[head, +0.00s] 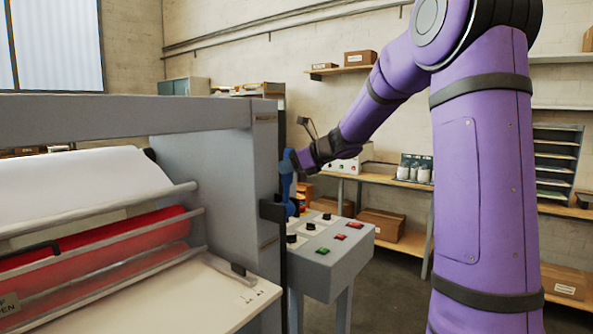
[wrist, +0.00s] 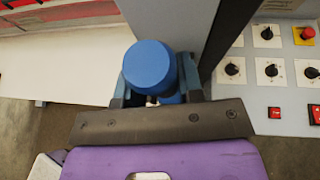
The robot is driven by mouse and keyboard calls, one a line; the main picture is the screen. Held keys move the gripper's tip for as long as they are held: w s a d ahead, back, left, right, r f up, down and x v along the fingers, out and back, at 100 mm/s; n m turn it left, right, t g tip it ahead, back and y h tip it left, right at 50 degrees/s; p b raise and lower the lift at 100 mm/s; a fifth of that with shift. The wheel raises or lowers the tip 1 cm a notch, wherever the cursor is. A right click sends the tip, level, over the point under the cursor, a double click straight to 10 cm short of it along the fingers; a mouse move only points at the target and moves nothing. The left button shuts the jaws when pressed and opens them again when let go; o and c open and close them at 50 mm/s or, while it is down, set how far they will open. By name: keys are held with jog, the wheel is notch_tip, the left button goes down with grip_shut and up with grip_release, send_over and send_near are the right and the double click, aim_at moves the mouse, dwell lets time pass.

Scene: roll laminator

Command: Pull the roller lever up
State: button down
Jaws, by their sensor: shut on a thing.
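The blue roller lever (head: 286,183) stands roughly upright at the near right side of the grey laminator (head: 225,165). Its round blue knob (wrist: 147,67) shows in the wrist view, between the two fingers of my gripper (wrist: 160,90). My gripper shows in the head view (head: 298,160) at the top of the lever, reaching in from the right. It is shut on the lever. The lever's lower part is partly hidden behind a dark bracket (head: 271,210) in the head view.
A control panel (head: 338,255) with knobs and red and green buttons stands right of the lever, close to my gripper. The laminator holds a white roll (head: 80,183) and a red roller (head: 110,240). Shelves with boxes (head: 380,222) line the back wall.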

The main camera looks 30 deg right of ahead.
jog(key=shift+w+a+g, duration=0.3)
jog(key=shift+w+g, duration=0.2)
jog(key=shift+w, duration=0.2)
jog(key=shift+h, duration=0.3)
jog(key=c, duration=0.8)
grip_release()
jog(key=shift+w, duration=0.1)
jog(key=shift+o, duration=0.2)
jog(key=v, duration=1.1)
jog(key=shift+w, duration=0.1)
